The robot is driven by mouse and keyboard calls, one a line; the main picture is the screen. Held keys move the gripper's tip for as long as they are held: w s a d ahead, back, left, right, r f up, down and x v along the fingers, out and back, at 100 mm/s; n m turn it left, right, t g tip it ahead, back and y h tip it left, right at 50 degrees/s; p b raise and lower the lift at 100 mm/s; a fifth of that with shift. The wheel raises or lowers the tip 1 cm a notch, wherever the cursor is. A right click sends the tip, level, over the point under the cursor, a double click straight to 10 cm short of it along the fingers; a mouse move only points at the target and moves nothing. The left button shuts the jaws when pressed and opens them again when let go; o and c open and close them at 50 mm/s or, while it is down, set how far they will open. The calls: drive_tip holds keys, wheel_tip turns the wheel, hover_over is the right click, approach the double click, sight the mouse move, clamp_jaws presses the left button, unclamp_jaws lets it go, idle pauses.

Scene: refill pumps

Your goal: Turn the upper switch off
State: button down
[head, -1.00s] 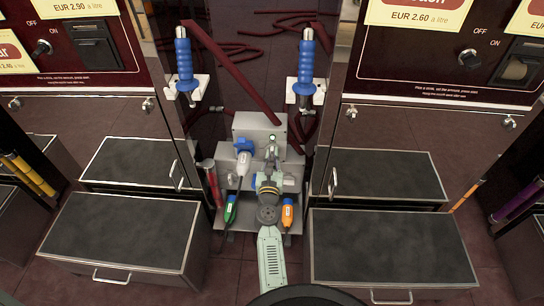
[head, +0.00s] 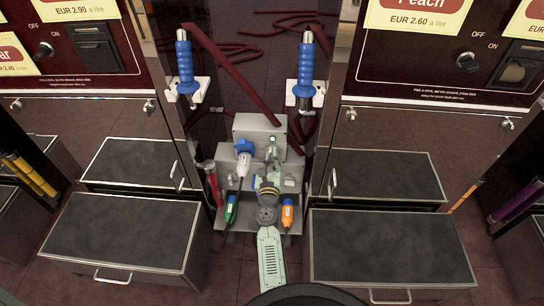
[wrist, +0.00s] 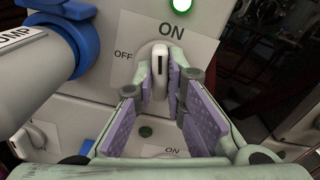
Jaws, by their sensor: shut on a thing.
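The upper switch (wrist: 160,62) is a pale knob with a dark pointer mark on a grey box. Its mark points up to the ON label (wrist: 172,28); the OFF label (wrist: 124,56) is to its left. A green lamp (wrist: 181,4) glows above it. My gripper (wrist: 158,84) has its purple-padded fingers on both sides of the knob and is shut on it. In the head view my gripper (head: 272,168) is in front of the grey box (head: 246,126), and my arm hides most of the switch there.
A blue plug (head: 244,146) with a pale body sits close to the left of my gripper; it also shows in the wrist view (wrist: 70,45). A lower ON label (wrist: 173,151) is beneath the fingers. Green (head: 231,209) and orange (head: 287,213) plugs are lower down.

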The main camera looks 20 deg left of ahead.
drive_tip(key=shift+w+r+n+p, duration=0.1)
drive_tip(key=shift+n+p, duration=0.95)
drive_tip(key=shift+n, duration=2.55)
drive_tip(key=shift+r+n+p, duration=0.1)
drive_tip(key=shift+n+p, duration=0.95)
drive_tip(key=shift+n, duration=2.55)
drive_tip(key=c, duration=1.6)
unclamp_jaws()
drive_tip(key=shift+f, duration=0.15)
drive_tip(key=shift+c, duration=0.2)
